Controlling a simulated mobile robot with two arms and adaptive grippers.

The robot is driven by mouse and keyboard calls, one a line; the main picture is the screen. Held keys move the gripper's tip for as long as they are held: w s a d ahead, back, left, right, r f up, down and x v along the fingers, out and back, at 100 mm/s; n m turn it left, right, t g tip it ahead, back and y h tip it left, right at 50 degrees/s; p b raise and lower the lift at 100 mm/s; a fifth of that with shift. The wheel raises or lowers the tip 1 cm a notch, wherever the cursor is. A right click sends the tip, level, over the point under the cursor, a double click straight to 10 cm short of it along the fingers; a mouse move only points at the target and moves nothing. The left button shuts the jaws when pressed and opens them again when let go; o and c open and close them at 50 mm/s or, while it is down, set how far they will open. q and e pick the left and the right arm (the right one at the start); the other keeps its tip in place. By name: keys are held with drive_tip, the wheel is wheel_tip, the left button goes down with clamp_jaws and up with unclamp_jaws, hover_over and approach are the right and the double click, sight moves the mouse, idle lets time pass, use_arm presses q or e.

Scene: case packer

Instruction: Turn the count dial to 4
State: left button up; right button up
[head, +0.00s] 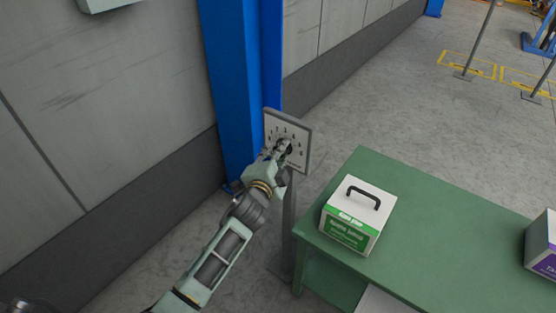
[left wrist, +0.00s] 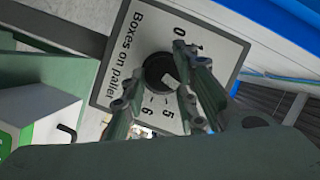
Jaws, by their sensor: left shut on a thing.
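The count dial is a dark round knob (left wrist: 155,68) on a white plate (head: 301,137) that stands on a grey post beside a blue column. The plate (left wrist: 128,28) also shows in the left wrist view, tilted, with the words "Boxes on pallet" and digits such as 0, 5 and 6 legible. My left gripper (head: 284,147) is at the plate's face, shut on the knob. In the left wrist view its fingers (left wrist: 165,82) cover part of the knob and several digits. A pale mark shows on the knob, but I cannot tell which number it points to. My right gripper is not in view.
A green table (head: 440,257) stands just right of the post. On it are a white and green box with a black handle (head: 357,215) and a white and purple box (head: 545,247). The blue column (head: 232,90) and grey wall (head: 110,110) are behind and left.

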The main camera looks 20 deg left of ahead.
use_arm(q)
drive_tip(key=shift+s+d+f+m+t+b, duration=0.1)
drive_tip(key=shift+f+m+t+b, duration=0.05)
drive_tip(key=shift+f+m+b, duration=0.35)
drive_tip(key=shift+s+d+f+m+t+b, duration=0.15)
drive_tip(key=shift+f+m+b, duration=0.1)
drive_tip(key=shift+m+b, duration=0.35)
drive_tip(key=shift+w, duration=0.1)
drive_tip(key=shift+a, duration=0.1)
drive_tip(key=o, duration=1)
drive_tip(key=shift+r, duration=0.2)
drive_tip(key=shift+w+r+y, duration=0.1)
drive_tip(key=shift+r+y, duration=0.05)
drive_tip(key=shift+y, duration=0.15)
drive_tip(key=s, duration=1.2)
drive_tip(key=shift+r, duration=0.4)
